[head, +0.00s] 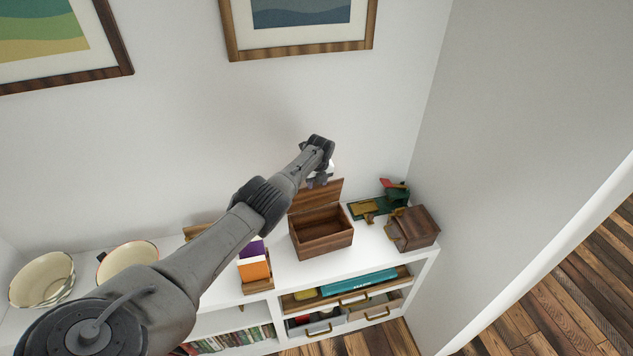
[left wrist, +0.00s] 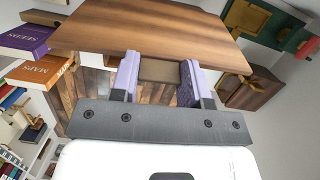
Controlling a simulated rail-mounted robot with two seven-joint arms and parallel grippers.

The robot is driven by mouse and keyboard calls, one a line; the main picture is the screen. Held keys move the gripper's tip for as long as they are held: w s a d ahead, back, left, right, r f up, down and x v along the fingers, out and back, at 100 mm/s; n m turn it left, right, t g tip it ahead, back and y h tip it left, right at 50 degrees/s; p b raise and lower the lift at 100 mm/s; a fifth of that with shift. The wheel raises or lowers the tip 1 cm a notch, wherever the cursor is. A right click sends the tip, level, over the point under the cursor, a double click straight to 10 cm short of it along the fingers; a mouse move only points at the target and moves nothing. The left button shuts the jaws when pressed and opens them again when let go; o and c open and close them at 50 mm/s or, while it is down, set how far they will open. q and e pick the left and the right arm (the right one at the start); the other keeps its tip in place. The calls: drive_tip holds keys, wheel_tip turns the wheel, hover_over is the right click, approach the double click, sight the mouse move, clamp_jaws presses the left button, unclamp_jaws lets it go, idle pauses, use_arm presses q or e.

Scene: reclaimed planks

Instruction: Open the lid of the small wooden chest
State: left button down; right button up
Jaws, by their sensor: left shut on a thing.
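The small wooden chest (head: 325,236) stands on the white shelf top, and its empty-looking inside shows in the head view. Its lid (head: 318,195) is raised, standing steeply up at the back edge. My left gripper (head: 320,181) is at the lid's upper edge. In the left wrist view, the two purple-padded fingers of the left gripper (left wrist: 159,80) are shut on a small tan tab (left wrist: 160,70) at the edge of the lid (left wrist: 150,30). My right gripper is not in view.
Right of the chest are a dark green and brass object (head: 376,205) and a small wooden box (head: 412,229). Left are orange and purple books (head: 254,268) and cream bowls (head: 128,258). The wall is close behind; a side wall stands to the right.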

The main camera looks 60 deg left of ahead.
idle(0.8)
use_arm(q)
drive_tip(key=c, duration=0.6)
unclamp_jaws()
drive_tip(key=shift+d+r+p, duration=0.1)
drive_tip(key=shift+r+p, duration=0.45)
drive_tip(key=shift+r, duration=0.1)
wheel_tip(320, 180, up, 12)
drive_tip(key=d+p, duration=0.2)
drive_tip(key=p, duration=0.2)
drive_tip(key=shift+s+d+r, duration=0.15)
drive_tip(key=shift+s+d, duration=0.1)
